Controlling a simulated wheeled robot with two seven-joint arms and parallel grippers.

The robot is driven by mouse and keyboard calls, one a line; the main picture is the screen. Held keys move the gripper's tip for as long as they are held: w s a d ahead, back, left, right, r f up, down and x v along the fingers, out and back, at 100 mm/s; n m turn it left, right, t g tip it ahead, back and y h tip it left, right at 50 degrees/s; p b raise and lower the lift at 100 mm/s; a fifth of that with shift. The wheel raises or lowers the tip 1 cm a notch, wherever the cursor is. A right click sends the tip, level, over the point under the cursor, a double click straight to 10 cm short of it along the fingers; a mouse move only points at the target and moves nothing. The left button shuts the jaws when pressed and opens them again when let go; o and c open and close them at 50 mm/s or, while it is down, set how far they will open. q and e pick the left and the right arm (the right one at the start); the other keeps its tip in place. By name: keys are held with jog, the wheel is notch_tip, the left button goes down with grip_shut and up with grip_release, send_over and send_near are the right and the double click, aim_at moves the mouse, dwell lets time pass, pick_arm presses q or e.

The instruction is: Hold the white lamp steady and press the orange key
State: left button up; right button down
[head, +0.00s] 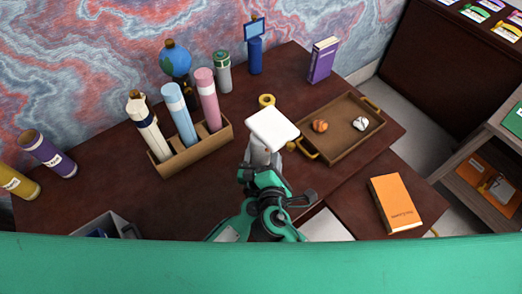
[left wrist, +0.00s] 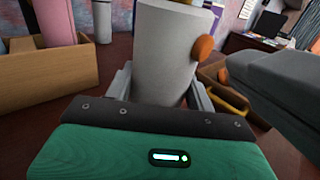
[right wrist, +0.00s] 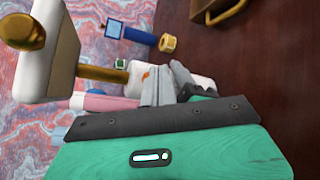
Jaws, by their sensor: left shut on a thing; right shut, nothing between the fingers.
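The white lamp (head: 272,128) stands near the middle of the desk, its square white shade seen from above. My left gripper (left wrist: 160,88) is shut on the lamp's pale body, which fills the view between its fingers. The orange key (left wrist: 207,50) juts from the right side of that body. My right gripper (right wrist: 165,85) is shut and empty, its fingertips close to the lamp. Orange shows just past its fingertips in the right wrist view; I cannot tell whether they touch the key. In the head view the shade hides most of the lamp's body.
A wooden tray (head: 345,148) with an orange and a white stone lies right of the lamp. A yellow ring (head: 267,100) lies behind the lamp. An orange book (head: 395,203) lies at the right.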

jog(key=shift+w, duration=0.1)
dwell(0.4)
jog(key=shift+w+a, duration=0.25)
jog(key=shift+w+a, duration=0.45)
jog(key=shift+a, duration=0.1)
dwell(1.1)
jog(key=shift+s, duration=0.1)
jog(key=shift+s+d, duration=0.6)
jog(key=shift+s, duration=0.15)
jog(key=shift+d, duration=0.1)
jog(key=s+d, duration=0.3)
jog(key=s, duration=0.1)
jog(key=shift+s+d, duration=0.3)
jog(key=shift+d, duration=0.1)
